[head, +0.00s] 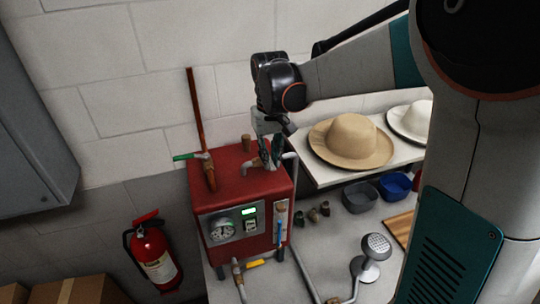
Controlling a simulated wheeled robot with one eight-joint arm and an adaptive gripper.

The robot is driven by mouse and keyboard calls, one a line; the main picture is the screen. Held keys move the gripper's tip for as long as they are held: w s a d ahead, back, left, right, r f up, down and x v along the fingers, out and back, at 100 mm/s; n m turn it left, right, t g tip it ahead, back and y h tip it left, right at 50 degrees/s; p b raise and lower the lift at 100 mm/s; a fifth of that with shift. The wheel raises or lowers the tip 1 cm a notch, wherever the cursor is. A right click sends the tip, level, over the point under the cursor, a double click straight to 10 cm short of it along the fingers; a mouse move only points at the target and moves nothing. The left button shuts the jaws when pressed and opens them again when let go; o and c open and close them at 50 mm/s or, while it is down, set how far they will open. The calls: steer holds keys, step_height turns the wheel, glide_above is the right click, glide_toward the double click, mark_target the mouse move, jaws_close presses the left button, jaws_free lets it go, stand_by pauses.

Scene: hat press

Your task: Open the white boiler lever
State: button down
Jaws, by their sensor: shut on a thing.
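The red boiler (232,187) stands on the table, with a gauge and a small green display on its front. My gripper (272,162) points down at the back right of the boiler's top, among the grey pipes. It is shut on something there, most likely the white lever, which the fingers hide. I cannot make out the lever's angle. A green lever (187,156) sits on the pipe at the boiler's left, and a yellow lever (262,263) is low at the front.
A tan hat (350,140) and a white hat (413,120) lie on a shelf to the right. Grey and blue bowls (394,186) and a grey shower-like head (376,246) are on the table. A fire extinguisher (153,256) hangs at the left.

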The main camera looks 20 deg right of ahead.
steer(key=shift+d, duration=0.1)
steer(key=shift+w+d+n+b, duration=0.9)
steer(key=shift+w+d+n, duration=0.15)
steer(key=shift+n, duration=1.95)
steer(key=shift+w+d+n+b, duration=0.9)
steer(key=shift+w+d+n, duration=0.15)
steer(key=shift+n, duration=1.95)
steer(key=shift+w+d+n+b, duration=0.9)
steer(key=shift+w+d+n, duration=0.15)
steer(key=shift+n, duration=1.95)
steer(key=shift+w, duration=0.1)
steer(key=c, duration=1.6)
jaws_free()
steer(key=shift+o, duration=0.2)
step_height(320, 180, up, 12)
